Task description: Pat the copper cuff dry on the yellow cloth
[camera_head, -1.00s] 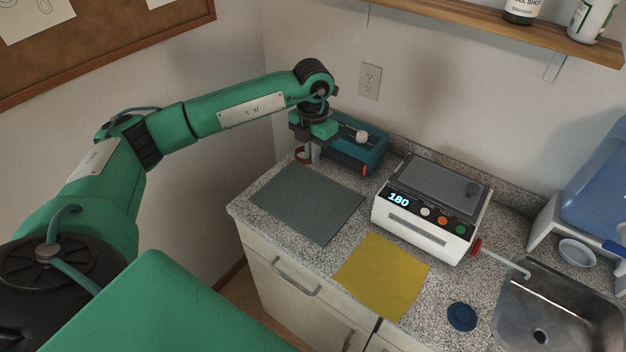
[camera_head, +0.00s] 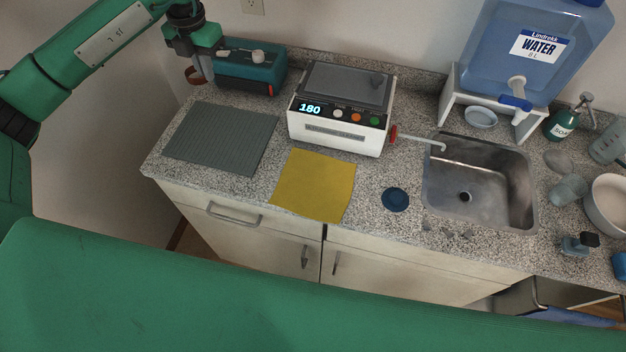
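The yellow cloth (camera_head: 315,186) lies flat on the counter near its front edge, with nothing on it. The copper cuff (camera_head: 193,76) is a small brown ring at the counter's back left corner. My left gripper (camera_head: 205,68) points down there, left of the teal device. Its fingers appear closed on the right side of the cuff, which seems to be held just above the counter; the contact is small and partly hidden. My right gripper is out of view.
A grey ribbed mat (camera_head: 222,138) lies left of the cloth. The teal device (camera_head: 249,68) and a white machine reading 180 (camera_head: 338,135) stand behind. A blue disc (camera_head: 395,199), a sink (camera_head: 480,185) and a water jug (camera_head: 535,45) are to the right.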

